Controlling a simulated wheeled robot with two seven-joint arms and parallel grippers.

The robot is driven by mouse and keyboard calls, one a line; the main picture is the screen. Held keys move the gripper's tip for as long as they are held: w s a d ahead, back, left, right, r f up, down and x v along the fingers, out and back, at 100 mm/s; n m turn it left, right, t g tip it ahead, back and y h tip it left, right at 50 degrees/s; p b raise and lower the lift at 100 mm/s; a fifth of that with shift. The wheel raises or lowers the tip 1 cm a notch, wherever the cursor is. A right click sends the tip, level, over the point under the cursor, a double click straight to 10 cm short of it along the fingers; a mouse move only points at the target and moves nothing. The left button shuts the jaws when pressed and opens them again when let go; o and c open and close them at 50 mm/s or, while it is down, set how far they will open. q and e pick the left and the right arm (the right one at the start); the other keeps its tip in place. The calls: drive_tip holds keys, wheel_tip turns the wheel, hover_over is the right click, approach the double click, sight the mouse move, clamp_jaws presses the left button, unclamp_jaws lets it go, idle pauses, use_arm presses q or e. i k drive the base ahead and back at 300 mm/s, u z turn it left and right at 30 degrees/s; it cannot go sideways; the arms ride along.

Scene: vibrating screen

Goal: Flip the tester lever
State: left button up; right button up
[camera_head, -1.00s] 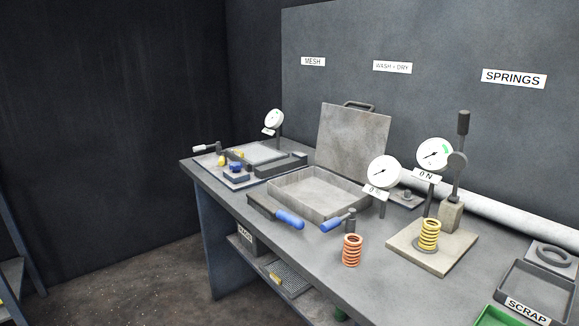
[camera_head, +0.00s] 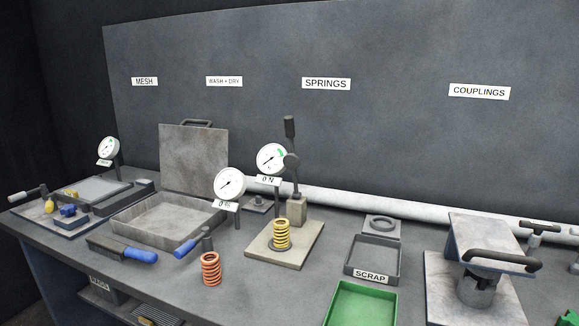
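The tester stands mid-bench on a beige base plate (camera_head: 300,245). Its dark lever (camera_head: 290,135) points up from a pivot on a short post (camera_head: 297,210). A yellow spring (camera_head: 281,234) stands upright on the plate. Neither of my grippers shows in this view.
A green tray (camera_head: 339,311) and a scrap tray (camera_head: 398,273) lie to the right. A coupling fixture (camera_head: 487,250) stands at far right. An open metal box (camera_head: 125,226), a blue-handled brush (camera_head: 139,255) and a mesh fixture (camera_head: 85,215) are left. A pale pipe (camera_head: 350,200) runs behind.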

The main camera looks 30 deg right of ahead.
sight(291, 160)
drive_tip(key=u, duration=1.5)
drive_tip(key=i, duration=1.3)
drive_tip(key=z, duration=3.2)
